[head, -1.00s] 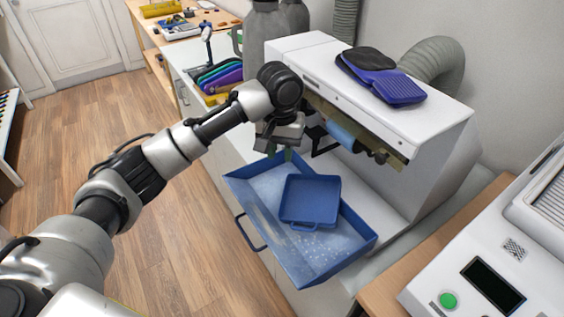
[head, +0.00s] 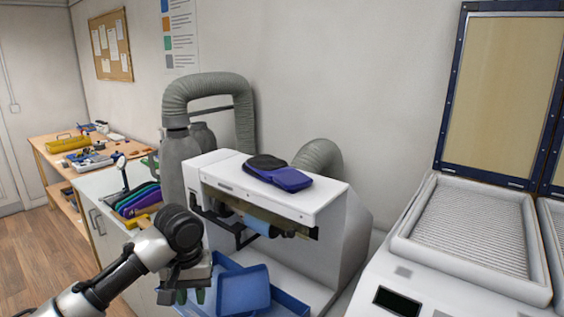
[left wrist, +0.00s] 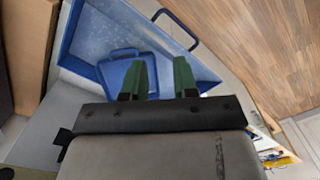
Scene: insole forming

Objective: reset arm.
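My left gripper (head: 191,296) is at the bottom of the head view, in front of the white grinding machine and above the left part of the blue drawer tray (head: 283,303). In the left wrist view its two green fingers (left wrist: 160,78) stand apart with nothing between them, so it is open and empty. A smaller blue tray (head: 243,290) lies inside the drawer tray; it also shows in the left wrist view (left wrist: 118,72), beside and partly behind the left finger. My right gripper is not in view.
The white machine (head: 272,207) has dark and purple insoles (head: 278,172) on top and a blue roller below. Colored insoles (head: 138,200) stand in a rack at left. A white forming machine (head: 470,230) with its lid raised is at right. Wooden floor is free at left.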

